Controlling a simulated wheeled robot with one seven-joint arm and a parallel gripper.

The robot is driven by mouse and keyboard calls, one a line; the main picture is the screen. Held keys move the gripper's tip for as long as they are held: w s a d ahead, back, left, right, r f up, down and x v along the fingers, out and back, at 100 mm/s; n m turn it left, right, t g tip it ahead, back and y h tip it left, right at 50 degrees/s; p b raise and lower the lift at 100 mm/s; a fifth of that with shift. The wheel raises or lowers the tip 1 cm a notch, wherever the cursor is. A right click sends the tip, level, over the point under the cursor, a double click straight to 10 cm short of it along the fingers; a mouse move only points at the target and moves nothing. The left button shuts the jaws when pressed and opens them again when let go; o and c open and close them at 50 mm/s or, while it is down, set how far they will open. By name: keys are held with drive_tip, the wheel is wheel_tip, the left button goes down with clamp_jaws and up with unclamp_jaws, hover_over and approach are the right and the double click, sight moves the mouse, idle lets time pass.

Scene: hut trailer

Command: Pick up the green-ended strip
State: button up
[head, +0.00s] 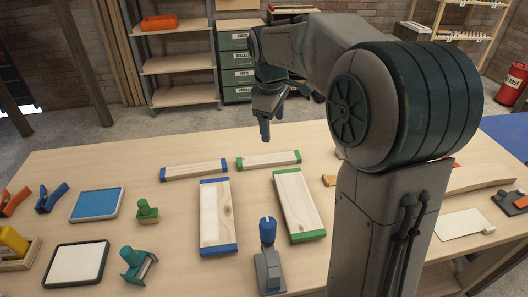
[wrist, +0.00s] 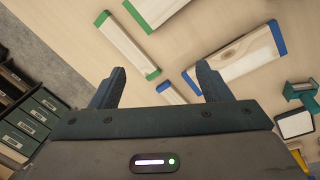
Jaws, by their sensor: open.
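The green-ended strip (head: 268,160) is a narrow pale wooden piece with a green cap at each end. It lies flat on the workbench, towards its far edge. It also shows in the wrist view (wrist: 127,45), slanting beyond the left finger. My gripper (head: 272,122) hangs above the bench's far side, apart from the strip. In the wrist view my gripper (wrist: 160,69) is open, with nothing held between its fingers.
A blue-ended strip (head: 194,170) lies left of the green-ended one. A wider blue-ended board (head: 215,212) and green-ended board (head: 299,203) lie nearer. A blue-handled tool (head: 268,255), green stamp-like tool (head: 147,210) and blue pad (head: 97,204) also occupy the workbench (head: 330,270).

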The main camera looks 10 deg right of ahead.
drive_tip(key=w+f+n+g+b, duration=0.1)
drive_tip(key=w+f+n, duration=0.35)
drive_tip(key=w, duration=0.45)
drive_tip(key=n+y+b, duration=0.1)
drive_tip(key=n, duration=0.1)
hover_over(269, 158)
wheel_tip(269, 158, down, 7)
drive_tip(key=shift+n+g, duration=0.25)
drive_tip(key=shift+g, duration=0.05)
wheel_tip(269, 158, down, 8)
drive_tip(key=shift+w+a+f+p, duration=0.1)
drive_tip(key=shift+w+f+p, duration=0.05)
drive_tip(key=shift+p, duration=0.15)
drive_tip(key=shift+f+p, duration=0.65)
drive_tip(key=shift+f, duration=2)
drive_tip(key=c, duration=1.1)
